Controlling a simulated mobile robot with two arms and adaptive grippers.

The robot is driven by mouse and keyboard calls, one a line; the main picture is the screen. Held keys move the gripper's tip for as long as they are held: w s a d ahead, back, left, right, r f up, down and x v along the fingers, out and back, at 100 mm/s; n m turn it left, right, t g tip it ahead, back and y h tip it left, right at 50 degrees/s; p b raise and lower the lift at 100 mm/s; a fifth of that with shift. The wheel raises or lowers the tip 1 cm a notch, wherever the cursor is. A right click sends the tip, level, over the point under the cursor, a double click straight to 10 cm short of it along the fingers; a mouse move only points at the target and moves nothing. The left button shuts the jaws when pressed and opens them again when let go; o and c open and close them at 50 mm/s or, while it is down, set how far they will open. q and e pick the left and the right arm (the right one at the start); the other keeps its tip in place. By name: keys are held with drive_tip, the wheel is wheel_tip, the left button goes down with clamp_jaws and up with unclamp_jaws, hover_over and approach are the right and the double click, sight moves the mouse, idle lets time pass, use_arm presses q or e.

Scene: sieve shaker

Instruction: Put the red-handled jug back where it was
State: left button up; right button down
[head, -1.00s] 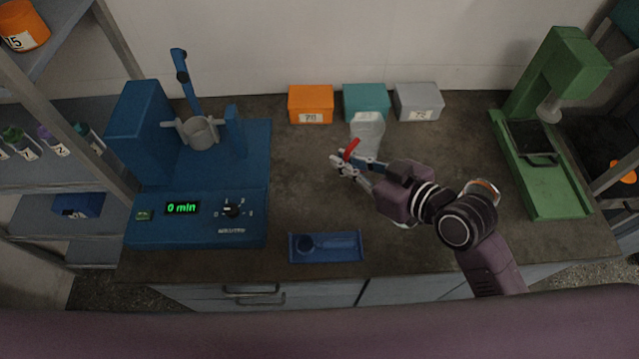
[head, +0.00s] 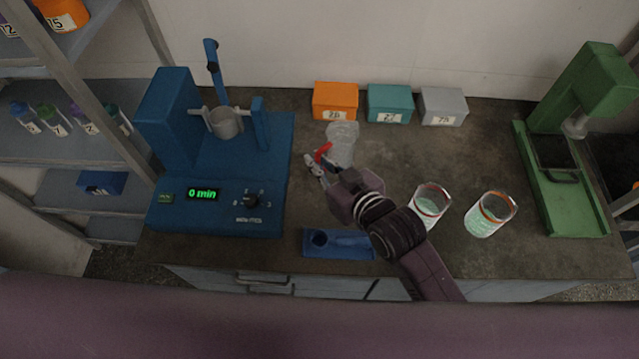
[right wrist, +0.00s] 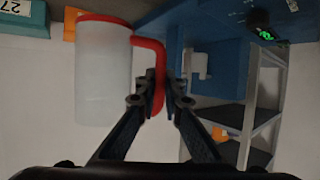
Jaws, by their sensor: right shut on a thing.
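The clear, whitish jug (head: 342,143) with a red handle is in front of the orange and teal boxes in the head view, right of the blue shaker. My right gripper (head: 315,168) is shut on its red handle. The right wrist view shows the jug (right wrist: 103,75) with its red rim, and the handle (right wrist: 158,75) between the fingers of my right gripper (right wrist: 161,98). I cannot tell whether the jug's base touches the bench. My left gripper is not in view.
The blue sieve shaker (head: 183,215) stands left, reading 0 min. Boxes in orange (head: 335,98), teal (head: 389,102) and grey (head: 443,105) line the back. A green press (head: 575,180) stands right.

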wheel_tip(320, 180, down, 10)
drive_tip(key=shift+f, duration=0.2)
idle(0.4)
drive_tip(key=c, duration=2.1)
unclamp_jaws()
drive_tip(key=shift+f, duration=0.1)
drive_tip(key=b+v, duration=0.1)
drive_tip(key=v, duration=1.1)
